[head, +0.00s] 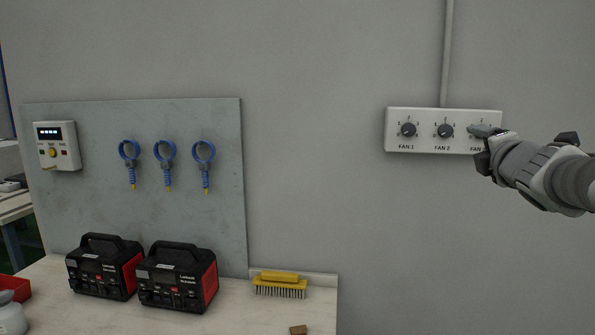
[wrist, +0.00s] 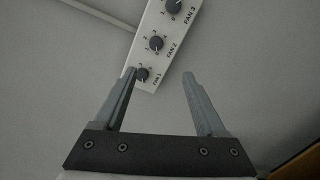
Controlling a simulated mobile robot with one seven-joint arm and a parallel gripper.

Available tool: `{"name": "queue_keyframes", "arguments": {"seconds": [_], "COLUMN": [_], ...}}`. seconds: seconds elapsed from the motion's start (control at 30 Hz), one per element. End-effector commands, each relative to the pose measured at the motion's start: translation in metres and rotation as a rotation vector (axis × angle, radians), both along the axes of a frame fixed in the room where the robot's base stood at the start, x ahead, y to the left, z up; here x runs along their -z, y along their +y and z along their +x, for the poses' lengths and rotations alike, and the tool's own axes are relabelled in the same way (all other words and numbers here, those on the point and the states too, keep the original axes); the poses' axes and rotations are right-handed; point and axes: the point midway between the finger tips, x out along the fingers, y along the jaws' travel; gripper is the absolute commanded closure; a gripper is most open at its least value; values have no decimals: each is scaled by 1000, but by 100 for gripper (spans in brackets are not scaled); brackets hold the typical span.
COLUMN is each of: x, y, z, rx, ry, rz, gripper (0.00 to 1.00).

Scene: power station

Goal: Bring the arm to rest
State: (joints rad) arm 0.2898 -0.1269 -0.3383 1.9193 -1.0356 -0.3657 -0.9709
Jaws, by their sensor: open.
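My gripper (head: 484,131) is at the right in the head view, raised in front of the right end of the white fan panel (head: 425,144). It hides the FAN 3 knob and part of its label there. The wrist view shows my gripper (wrist: 159,73) with its two fingers apart and nothing between them. In that view the panel (wrist: 151,57) runs up beyond the fingertips. The FAN 1 knob (wrist: 142,74) shows beside the left fingertip, with the FAN 2 knob (wrist: 156,43) and FAN 3 knob (wrist: 173,6) above it.
Two black-and-red power units (head: 178,277) and a yellow brush (head: 279,284) are on the table (head: 240,315). The wall below the panel is bare.

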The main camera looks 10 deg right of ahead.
Motion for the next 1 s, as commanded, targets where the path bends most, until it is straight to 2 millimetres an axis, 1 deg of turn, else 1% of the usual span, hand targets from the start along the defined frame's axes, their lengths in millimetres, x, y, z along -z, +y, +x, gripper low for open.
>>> {"name": "queue_keyframes", "arguments": {"seconds": [0.03, 0.07, 0.17, 0.2, 0.27, 0.3, 0.37, 0.4, 0.47, 0.5, 0.57, 0.6, 0.67, 0.7, 0.73, 0.77, 0.8, 1.0], "x": [3, 8, 33, 45, 67, 83, 107, 124, 151, 168, 193, 209, 232, 246, 256, 229, 215, 164], "y": [11, 17, 42, 55, 75, 90, 115, 132, 159, 178, 206, 224, 251, 268, 280, 276, 275, 274], "z": [-8, -12, -33, -42, -58, -69, -88, -102, -125, -142, -169, -188, -219, -240, -257, -251, -249, -248], "rx": [26, 47, 128, 160, 213, 248, 307, 351, 421, 472, 557, 616, 711, 780, 834, 828, 825, 823], "ry": [-17, -24, -33, -28, -10, 7, 41, 71, 123, 163, 228, 275, 348, 399, 438, 425, 419, 419], "rz": [107, 183, 474, 591, 761, 872, 1033, 1134, 1281, 1371, 1492, 1564, 1658, 1713, 1748, 1746, 1743, 1740], "gripper": [27, 27, 27, 27, 27, 27, 27, 27, 27, 27, 27, 27, 27, 27, 27, 27, 27, 27]}}
